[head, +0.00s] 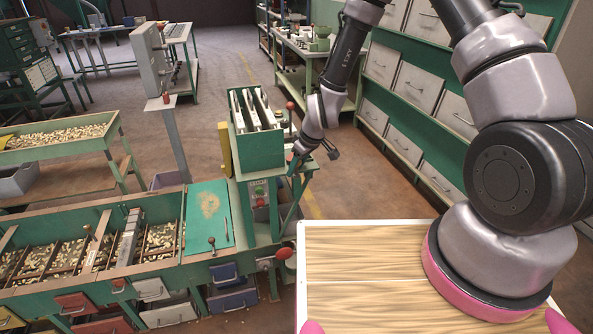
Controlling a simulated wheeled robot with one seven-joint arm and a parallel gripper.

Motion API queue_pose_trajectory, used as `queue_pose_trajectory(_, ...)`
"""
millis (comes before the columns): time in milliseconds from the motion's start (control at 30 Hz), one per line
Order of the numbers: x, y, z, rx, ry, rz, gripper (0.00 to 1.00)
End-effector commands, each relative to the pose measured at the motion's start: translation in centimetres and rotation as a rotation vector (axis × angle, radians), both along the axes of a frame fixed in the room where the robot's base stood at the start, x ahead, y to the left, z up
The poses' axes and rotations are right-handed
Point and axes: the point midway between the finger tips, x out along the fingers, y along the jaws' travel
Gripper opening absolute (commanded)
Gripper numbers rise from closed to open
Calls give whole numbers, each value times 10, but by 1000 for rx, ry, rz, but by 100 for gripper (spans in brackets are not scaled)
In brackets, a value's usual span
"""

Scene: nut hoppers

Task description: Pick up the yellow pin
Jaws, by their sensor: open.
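I cannot clearly make out a yellow pin in the head view. A yellow upright piece (225,150) stands against the left side of the green machine box (258,146), but I cannot tell whether it is a pin. My gripper (299,158) is at the right side of this machine, close to its edge, pointing down. It is open, and I see nothing held in it. Its fingertips are small and partly lost against the machine, so I cannot tell whether they touch anything.
A long green hopper bench (205,262) with compartments of nuts and coloured drawers runs along the lower left. A second nut tray (60,150) stands behind it. Drawer cabinets (412,90) line the right. Brown floor (350,185) is open between machine and cabinets.

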Motion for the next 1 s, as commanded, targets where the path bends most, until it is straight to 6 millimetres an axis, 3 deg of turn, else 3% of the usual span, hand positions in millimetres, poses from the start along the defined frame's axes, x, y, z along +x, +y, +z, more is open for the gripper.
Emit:
queue_pose_trajectory(167,0,0,0,0,0,0,46)
queue_pose_trajectory(200,0,0,0,0,0,0,31)
queue_pose_trajectory(300,0,0,0,0,0,0,0)
queue_pose_trajectory(667,0,0,4,1,-1,0,0)
queue_pose_trajectory(1000,1,0,43,1,-5,1,0)
